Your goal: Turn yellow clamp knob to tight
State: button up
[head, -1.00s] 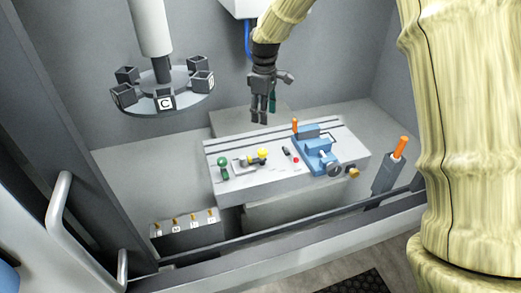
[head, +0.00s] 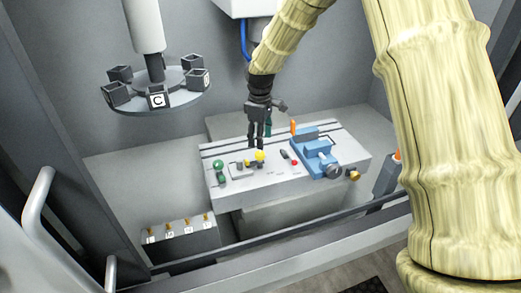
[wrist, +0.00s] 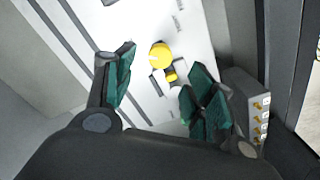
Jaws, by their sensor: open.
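The yellow clamp knob (head: 260,155) stands on the pale table top, left of the blue vise. In the wrist view the round yellow knob (wrist: 160,55) shows between my open fingers, with a pale pointer mark on its left side. A smaller yellow piece (wrist: 171,76) sits beside it on a grey clamp block (wrist: 178,72). My gripper (head: 256,146) points down just behind and left of the knob, apart from it. Its green-padded fingers (wrist: 160,92) are spread and hold nothing. Nothing hides the knob.
A green knob (head: 219,167) stands at the table's left. The blue vise (head: 315,155) with an orange handle stands right. A small red button (head: 294,162) lies between. A tool carousel (head: 157,92) hangs at upper left. A rack (head: 180,240) stands in front.

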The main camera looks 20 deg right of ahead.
aim_at(260, 153)
jog(key=shift+f+p, duration=1.05)
jog(key=shift+f, duration=2.25)
jog(key=c, duration=1)
